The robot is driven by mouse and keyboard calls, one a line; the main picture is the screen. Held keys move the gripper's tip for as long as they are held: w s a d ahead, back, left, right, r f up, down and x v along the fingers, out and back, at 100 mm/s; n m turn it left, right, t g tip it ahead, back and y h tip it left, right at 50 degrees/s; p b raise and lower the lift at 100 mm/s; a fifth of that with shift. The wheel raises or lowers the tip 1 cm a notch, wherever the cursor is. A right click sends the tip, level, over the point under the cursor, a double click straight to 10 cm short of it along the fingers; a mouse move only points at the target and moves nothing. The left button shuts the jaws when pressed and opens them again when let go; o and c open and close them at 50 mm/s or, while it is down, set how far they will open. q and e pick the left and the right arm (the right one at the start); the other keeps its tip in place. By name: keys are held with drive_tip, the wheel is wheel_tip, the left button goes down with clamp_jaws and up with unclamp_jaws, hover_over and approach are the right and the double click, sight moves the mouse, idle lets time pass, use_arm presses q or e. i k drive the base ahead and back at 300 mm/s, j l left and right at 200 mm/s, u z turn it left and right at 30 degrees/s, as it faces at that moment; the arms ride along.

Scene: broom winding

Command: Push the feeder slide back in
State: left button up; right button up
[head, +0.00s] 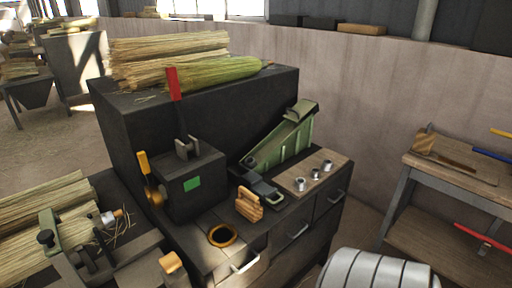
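A green metal feeder (285,145) with a sloping chute stands on the dark cabinet top, right of the middle of the head view. A flat dark slide piece (260,186) with a dark loop-like end sticks out from its lower front, toward the near edge. How far it is drawn out is hard to tell at this size. No gripper shows clearly in the head view, and nothing is seen touching the feeder or the slide.
A wooden block tool (249,205) stands close in front of the slide. A board with metal cups (312,171) lies to its right. A dark winding machine (190,180) with a red lever stands left. Straw bundles (170,60) lie behind. A side table (455,165) stands right.

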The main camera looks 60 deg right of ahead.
sight(261, 189)
drive_tip(key=z, duration=1.95)
